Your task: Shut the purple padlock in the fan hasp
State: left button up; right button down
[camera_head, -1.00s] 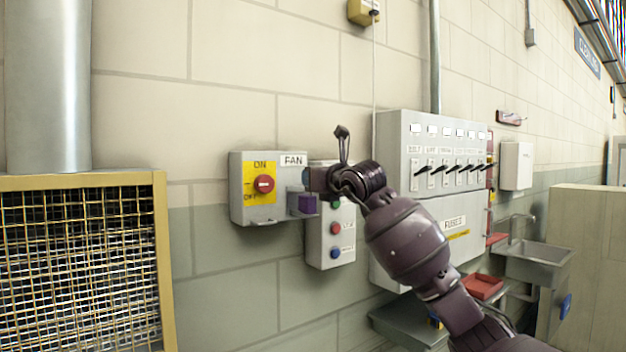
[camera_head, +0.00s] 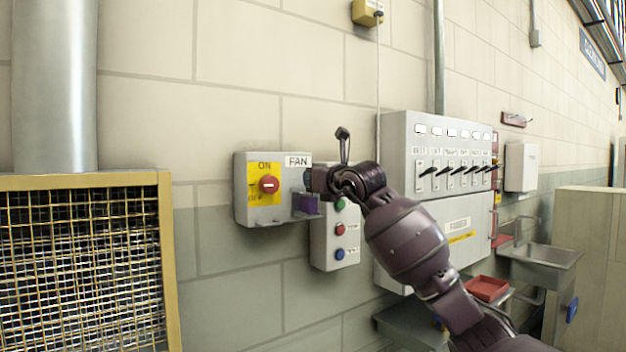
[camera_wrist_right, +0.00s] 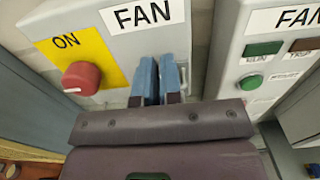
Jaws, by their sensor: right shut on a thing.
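The grey fan isolator box (camera_head: 240,195) is on the wall, with a yellow plate, a red knob (camera_head: 269,184) and a FAN label. It also shows in the right wrist view (camera_wrist_right: 120,50). The purple padlock (camera_head: 307,205) is at the box's lower right side, beside a thin grey ledge (camera_head: 285,219). My right gripper (camera_head: 308,184) is shut on the padlock. Its blue fingers (camera_wrist_right: 160,77) are close together in the right wrist view, where the padlock is hidden. The shackle and its fit in the hasp cannot be made out. My left gripper is out of view.
A push-button box (camera_head: 322,255) hangs just right of the fan box, behind my right arm. A grey fuse panel (camera_head: 395,150) with several levers is further right. A yellow-framed mesh guard (camera_head: 165,260) stands at the left. Bare wall lies below the fan box.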

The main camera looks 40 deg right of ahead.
jog(key=shift+f, duration=0.1)
dwell(0.3)
jog(key=c, duration=0.6)
grip_release()
jog(key=shift+o, duration=0.2)
jog(key=shift+s, duration=0.1)
jog(key=s+p, duration=0.1)
jog(key=s, duration=0.5)
jog(key=shift+s+a, duration=0.35)
jog(key=shift+s, duration=0.05)
jog(key=shift+f, duration=0.1)
dwell(0.8)
